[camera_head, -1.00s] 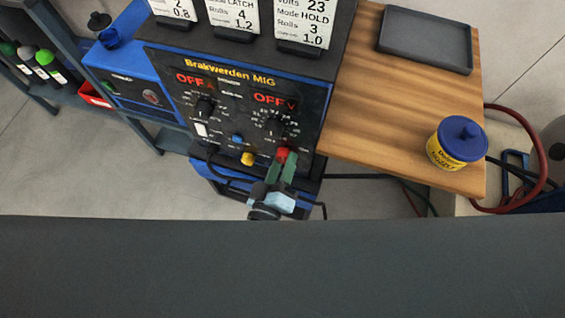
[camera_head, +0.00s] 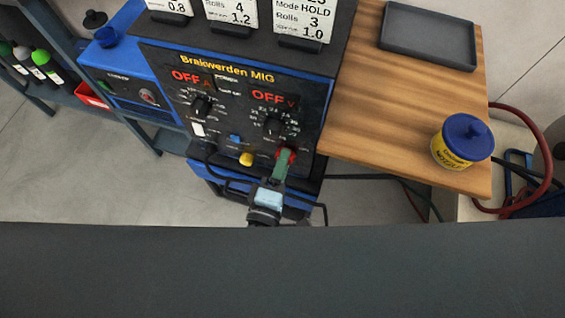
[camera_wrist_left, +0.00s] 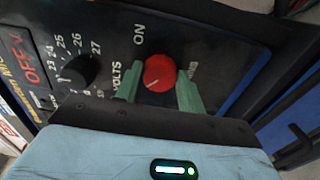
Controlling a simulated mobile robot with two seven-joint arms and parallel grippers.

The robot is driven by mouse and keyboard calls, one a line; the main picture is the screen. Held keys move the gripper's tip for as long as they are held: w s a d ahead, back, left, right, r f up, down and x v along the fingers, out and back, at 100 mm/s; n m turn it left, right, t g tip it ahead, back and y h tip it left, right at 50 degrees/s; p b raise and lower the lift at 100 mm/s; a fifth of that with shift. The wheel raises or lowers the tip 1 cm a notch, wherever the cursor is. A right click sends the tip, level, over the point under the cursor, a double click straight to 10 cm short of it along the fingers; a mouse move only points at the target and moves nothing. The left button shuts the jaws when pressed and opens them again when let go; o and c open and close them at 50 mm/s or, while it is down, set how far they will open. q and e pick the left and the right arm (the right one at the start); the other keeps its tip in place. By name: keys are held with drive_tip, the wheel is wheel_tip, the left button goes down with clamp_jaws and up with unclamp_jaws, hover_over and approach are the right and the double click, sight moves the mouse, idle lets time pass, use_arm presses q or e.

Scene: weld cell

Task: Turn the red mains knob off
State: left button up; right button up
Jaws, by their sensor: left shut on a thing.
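The red mains knob (camera_head: 286,155) sits low on the right of the black welder front panel (camera_head: 225,125). In the left wrist view the red knob (camera_wrist_left: 159,72) shows a pale mark at its lower left, with the word ON printed above and to its left. My left gripper (camera_head: 283,162) has its green fingers on either side of the knob, shut on it; they also show in the wrist view (camera_wrist_left: 161,84). Both welder displays (camera_head: 273,97) read OFF. The right gripper is out of view.
Beside the red knob are a yellow knob (camera_head: 247,159) and black dials (camera_head: 273,126). A wooden table (camera_head: 375,115) to the right bears a grey tray (camera_head: 388,43) and a blue-lidded yellow tub (camera_head: 450,152). A cable hangs below the panel.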

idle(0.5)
use_arm(q)
drive_tip(key=o, duration=1)
drive_tip(key=shift+c, duration=0.2)
drive_tip(key=shift+s, duration=0.15)
drive_tip(key=v, duration=0.7)
drive_tip(key=shift+s, duration=0.25)
drive_tip(key=shift+a, duration=0.1)
